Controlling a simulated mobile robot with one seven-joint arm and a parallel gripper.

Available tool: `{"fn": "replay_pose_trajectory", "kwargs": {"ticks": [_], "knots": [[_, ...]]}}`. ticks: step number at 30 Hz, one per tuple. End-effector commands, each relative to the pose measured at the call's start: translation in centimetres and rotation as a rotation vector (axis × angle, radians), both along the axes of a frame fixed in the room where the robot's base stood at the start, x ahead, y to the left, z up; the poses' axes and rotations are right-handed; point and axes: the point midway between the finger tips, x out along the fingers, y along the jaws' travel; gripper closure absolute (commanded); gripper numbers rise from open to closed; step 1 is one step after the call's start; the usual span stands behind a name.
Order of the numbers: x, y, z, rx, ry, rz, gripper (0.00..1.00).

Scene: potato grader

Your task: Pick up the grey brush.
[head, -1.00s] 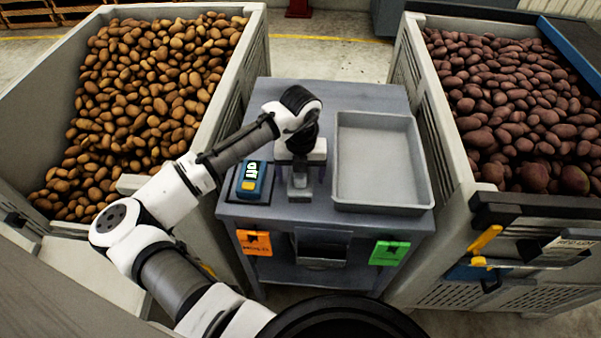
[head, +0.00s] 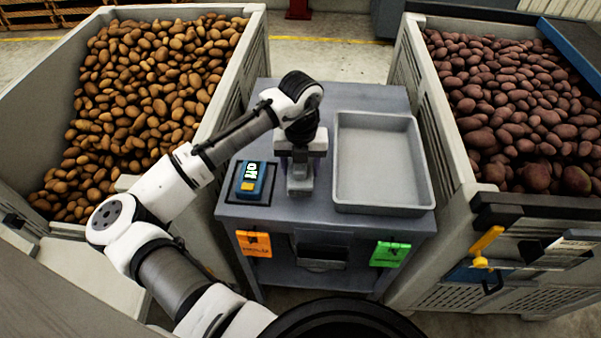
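A small grey piece (head: 299,184) shows at the lower end of my gripper, over the grey table (head: 230,211) and left of the tray. It may be the grey brush or part of my gripper's fingers; I cannot tell which. No other brush shows in view. My gripper (head: 300,174) points down over the middle of the table. Its fingertips do not show clearly, so I cannot tell whether it is open or shut, or whether it holds anything.
A shallow grey tray (head: 380,209) stands on the table's right. A blue device (head: 251,181) with a lit display stands on its left. Orange (head: 254,244) and green (head: 390,254) tags hang in front. Bins of brown potatoes (head: 150,100) and reddish potatoes (head: 520,110) flank the table.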

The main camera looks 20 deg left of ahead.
Motion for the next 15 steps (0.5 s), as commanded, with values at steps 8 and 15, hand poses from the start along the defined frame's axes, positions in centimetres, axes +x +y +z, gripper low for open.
{"fn": "replay_pose_trajectory", "kwargs": {"ticks": [8,15], "knots": [[0.1,0.0,8.2,0.003,-0.005,-0.002,0.73],[0.0,0.0,14.2,0.005,-0.002,0.000,0.73]]}}
